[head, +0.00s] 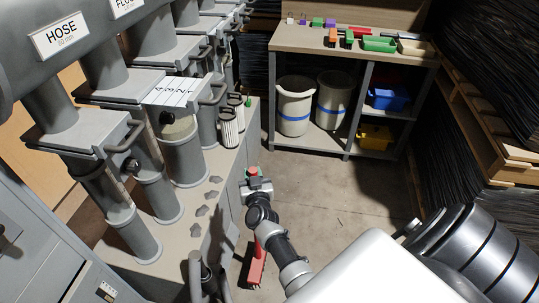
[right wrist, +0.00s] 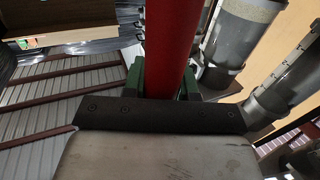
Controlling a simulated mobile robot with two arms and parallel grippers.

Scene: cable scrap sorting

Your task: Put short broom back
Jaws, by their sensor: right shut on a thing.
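The short broom shows in the head view as a red piece (head: 257,265) low beside the grey bench, partly hidden behind my right arm. My right gripper (head: 256,185) is at the bench's right edge, with a bit of red and green showing at its tip. In the right wrist view a thick red handle (right wrist: 166,40) runs up between the green fingers of my right gripper (right wrist: 162,82), which is shut on it. The handle's far end is out of that view. My left gripper is not in view.
A workbench (head: 345,47) at the back holds small coloured blocks and trays, with white bins (head: 294,107) below. Pallets of dark sheets (head: 497,75) stand at right. The floor (head: 345,195) between is mostly clear.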

